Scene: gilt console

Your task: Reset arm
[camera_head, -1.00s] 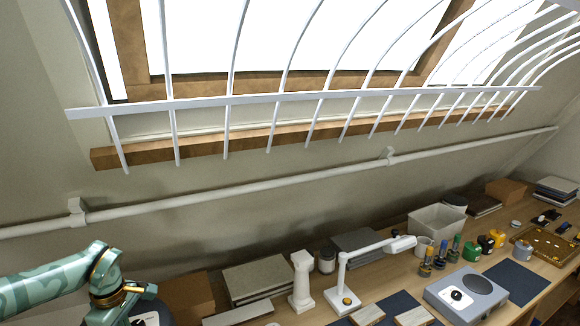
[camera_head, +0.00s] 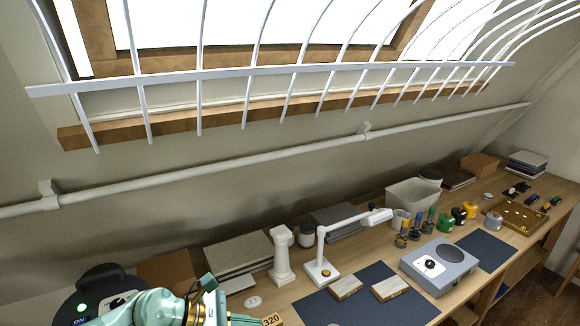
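My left arm, pale green with brass joints, comes in at the bottom left. Its hand end (camera_head: 210,308) is at the bottom edge, in front of the bench, and its fingertips are cut off or unclear. A small piece marked 320 (camera_head: 271,320) shows at the bottom edge beside it; I cannot tell whether the gripper touches it. My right gripper is not in view.
The wooden bench (camera_head: 385,245) holds a white desk lamp (camera_head: 321,268), a white column (camera_head: 282,255), a dark mat (camera_head: 385,311) with two small blocks, a grey device (camera_head: 440,268), several bottles, a grey bin (camera_head: 412,196) and a brass tray (camera_head: 516,217). A black round device (camera_head: 92,290) stands left.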

